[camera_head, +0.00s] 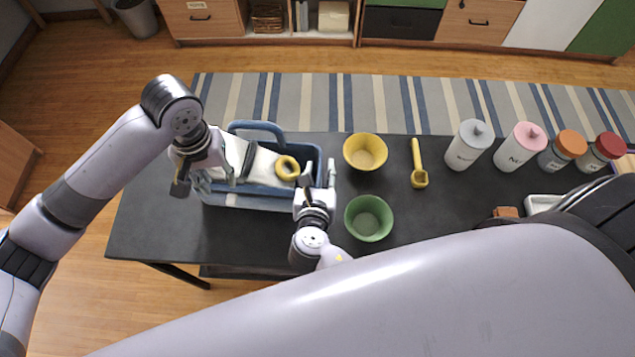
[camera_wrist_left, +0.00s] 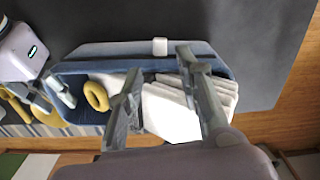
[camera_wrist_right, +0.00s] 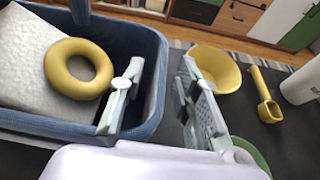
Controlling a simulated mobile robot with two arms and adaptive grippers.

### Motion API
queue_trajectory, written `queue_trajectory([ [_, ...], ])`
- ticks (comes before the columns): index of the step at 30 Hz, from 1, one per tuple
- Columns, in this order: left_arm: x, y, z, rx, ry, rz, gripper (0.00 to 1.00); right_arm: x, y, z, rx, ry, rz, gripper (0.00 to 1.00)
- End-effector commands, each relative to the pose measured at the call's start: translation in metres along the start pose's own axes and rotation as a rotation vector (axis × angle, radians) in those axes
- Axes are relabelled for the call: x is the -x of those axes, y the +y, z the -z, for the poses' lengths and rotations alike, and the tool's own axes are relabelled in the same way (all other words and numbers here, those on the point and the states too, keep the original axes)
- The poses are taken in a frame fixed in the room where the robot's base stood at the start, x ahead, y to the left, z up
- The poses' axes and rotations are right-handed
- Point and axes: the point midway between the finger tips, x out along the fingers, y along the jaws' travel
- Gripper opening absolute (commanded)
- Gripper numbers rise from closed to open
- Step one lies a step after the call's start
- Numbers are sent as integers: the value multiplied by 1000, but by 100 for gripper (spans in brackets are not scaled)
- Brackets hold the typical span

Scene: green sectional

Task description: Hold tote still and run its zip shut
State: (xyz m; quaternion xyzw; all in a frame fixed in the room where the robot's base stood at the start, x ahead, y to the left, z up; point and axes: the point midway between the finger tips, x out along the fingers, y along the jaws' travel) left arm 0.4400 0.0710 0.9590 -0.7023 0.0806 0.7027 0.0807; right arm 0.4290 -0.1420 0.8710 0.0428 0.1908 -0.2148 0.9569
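The blue tote (camera_head: 312,152) stands on the dark table with its top open. A white folded item (camera_wrist_left: 170,110) and a yellow ring (camera_wrist_right: 78,68) lie inside. A small white tab (camera_wrist_left: 160,46), perhaps the zip pull, sits on the tote's front strip. My left gripper (camera_head: 205,184) is open over the tote's left part; in the left wrist view its fingers are spread, with the tab just beyond and between the tips. My right gripper (camera_head: 318,178) is open at the tote's right end. In the right wrist view its fingers (camera_wrist_right: 158,85) stand either side of the right wall, apart.
A yellow bowl (camera_head: 365,151), a green bowl (camera_head: 369,218) and a yellow scoop (camera_head: 418,165) stand right of the tote. Several lidded bottles (camera_head: 468,145) line the right side. The table (camera_head: 150,225) is bare to the left and front of the tote.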

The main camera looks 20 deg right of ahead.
Motion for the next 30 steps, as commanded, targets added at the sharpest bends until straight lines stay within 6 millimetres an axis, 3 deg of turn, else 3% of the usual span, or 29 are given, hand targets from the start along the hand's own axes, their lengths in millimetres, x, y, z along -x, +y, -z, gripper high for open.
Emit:
queue_trajectory([
  [5,0,0,0,0,0,0,33,-11,0,0,0,-1,0,30],
  [14,0,0,0,0,0,0,33,-13,0,0,0,0,0,29],
  [27,0,0,0,0,0,0,33,-12,0,0,0,0,0,0],
  [30,0,0,0,0,0,0,33,-12,0,0,0,0,0,0],
])
